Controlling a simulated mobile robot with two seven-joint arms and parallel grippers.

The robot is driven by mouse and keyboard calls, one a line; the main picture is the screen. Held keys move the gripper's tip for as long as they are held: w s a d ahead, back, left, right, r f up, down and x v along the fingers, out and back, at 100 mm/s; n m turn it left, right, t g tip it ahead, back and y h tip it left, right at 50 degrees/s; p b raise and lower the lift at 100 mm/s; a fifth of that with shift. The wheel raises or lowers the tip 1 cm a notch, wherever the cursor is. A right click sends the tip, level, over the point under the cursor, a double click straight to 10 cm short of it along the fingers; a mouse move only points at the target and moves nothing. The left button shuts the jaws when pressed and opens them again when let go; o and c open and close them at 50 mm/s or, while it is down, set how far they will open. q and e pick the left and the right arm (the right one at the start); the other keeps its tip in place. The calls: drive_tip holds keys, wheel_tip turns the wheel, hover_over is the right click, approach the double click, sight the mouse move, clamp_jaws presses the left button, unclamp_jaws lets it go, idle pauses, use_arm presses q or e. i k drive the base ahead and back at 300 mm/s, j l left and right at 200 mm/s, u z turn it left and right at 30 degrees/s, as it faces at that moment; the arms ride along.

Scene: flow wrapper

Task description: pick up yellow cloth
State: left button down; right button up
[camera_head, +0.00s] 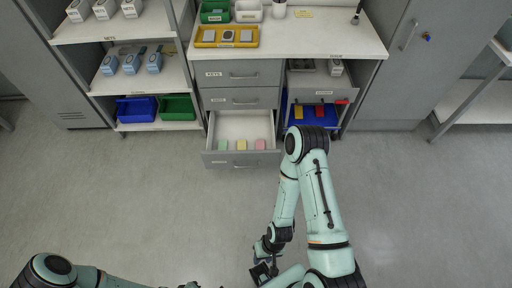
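A small yellow cloth (241,145) lies in the open bottom drawer (242,161) of the grey cabinet. It is between a green cloth (223,146) on its left and a pink cloth (261,145) on its right. My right gripper (262,272) is low in the picture, well below the drawer and apart from the cloths. It is small and dark, and its finger opening is not clear. My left arm comes in along the bottom left edge; its gripper fingers do not show.
The countertop (345,38) holds a yellow tray (226,45) and bins. Another drawer (320,90) is open at right, above a blue bin (307,118) partly hidden by my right arm. Shelves with boxes and bins stand at left. The floor (140,200) before the drawer is clear.

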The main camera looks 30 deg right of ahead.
sight(241, 144)
drive_tip(key=i+l, duration=0.3)
drive_tip(key=i, duration=0.15)
drive_tip(key=i+l, duration=0.3)
drive_tip(key=i, duration=0.15)
drive_tip(key=i+l, duration=0.3)
drive_tip(key=i, duration=0.15)
drive_tip(key=u, duration=0.05)
